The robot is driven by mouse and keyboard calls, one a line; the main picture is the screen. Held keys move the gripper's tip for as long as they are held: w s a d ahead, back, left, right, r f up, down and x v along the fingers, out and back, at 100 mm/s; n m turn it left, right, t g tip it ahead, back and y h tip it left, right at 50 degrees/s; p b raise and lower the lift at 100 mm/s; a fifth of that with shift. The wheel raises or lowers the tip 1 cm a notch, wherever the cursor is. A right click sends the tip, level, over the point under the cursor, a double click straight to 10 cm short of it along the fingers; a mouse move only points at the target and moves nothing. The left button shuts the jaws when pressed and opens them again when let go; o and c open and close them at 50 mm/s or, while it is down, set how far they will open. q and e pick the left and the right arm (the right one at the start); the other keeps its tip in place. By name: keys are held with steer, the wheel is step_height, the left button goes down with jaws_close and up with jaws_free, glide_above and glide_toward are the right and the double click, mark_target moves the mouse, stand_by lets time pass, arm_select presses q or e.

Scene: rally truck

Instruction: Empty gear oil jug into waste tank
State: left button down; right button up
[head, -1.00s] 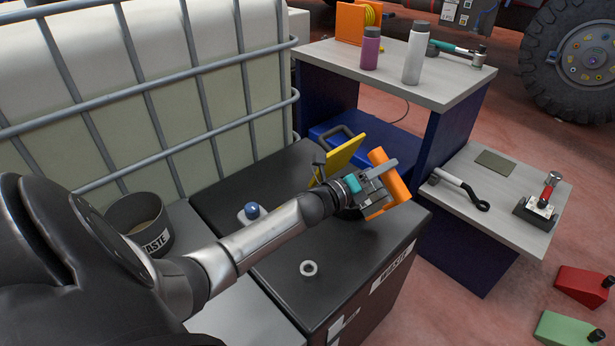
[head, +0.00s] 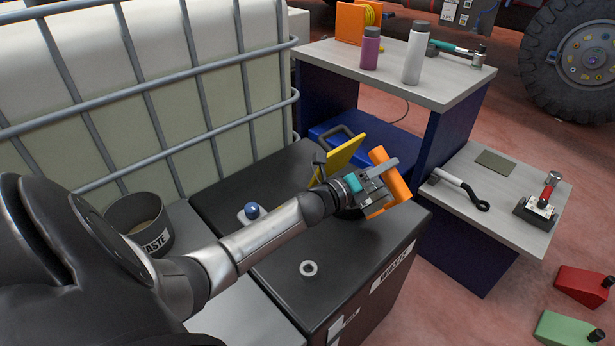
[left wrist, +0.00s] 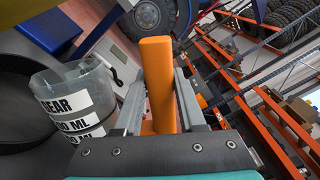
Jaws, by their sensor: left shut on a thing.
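My left gripper (head: 374,186) is shut on the orange handle (head: 396,178) of the gear oil jug, above the right part of the dark waste tank (head: 285,235). The left wrist view shows the handle (left wrist: 157,75) between the fingers and the clear jug (left wrist: 72,92) with its "GEAR" label to the left. The jug's body is mostly hidden in the head view; its tilt and contents cannot be told. A yellow lid (head: 342,157) stands raised on the tank beside the gripper. A dark round opening shows partly under the gripper. My right gripper is out of view.
A round waste pan (head: 140,222) stands left. A caged white container (head: 90,90) is behind. Grey-topped tables (head: 400,75) with bottles and tools are to the right.

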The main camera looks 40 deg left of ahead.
mark_target(370, 153)
arm_select(q)
steer(key=shift+r, duration=0.15)
steer(key=shift+a+r+n+p, duration=0.15)
steer(key=shift+r+n+p, duration=0.3)
steer(key=shift+n+p, duration=0.2)
steer(key=shift+a, duration=0.15)
stand_by(1.3)
steer(key=shift+a+f+n, duration=0.1)
steer(key=shift+a+n, duration=0.35)
steer(key=shift+n, duration=0.1)
steer(key=shift+a, duration=0.1)
stand_by(1.3)
steer(key=shift+w+a+n, duration=0.2)
steer(key=shift+a+n, duration=0.3)
steer(key=shift+a, duration=0.05)
steer(key=shift+a, duration=0.1)
stand_by(1.2)
steer(key=shift+w+a+r+n+p, duration=0.15)
steer(key=shift+a+r+n+p, duration=0.25)
steer(key=shift+a+n, duration=0.2)
stand_by(1.3)
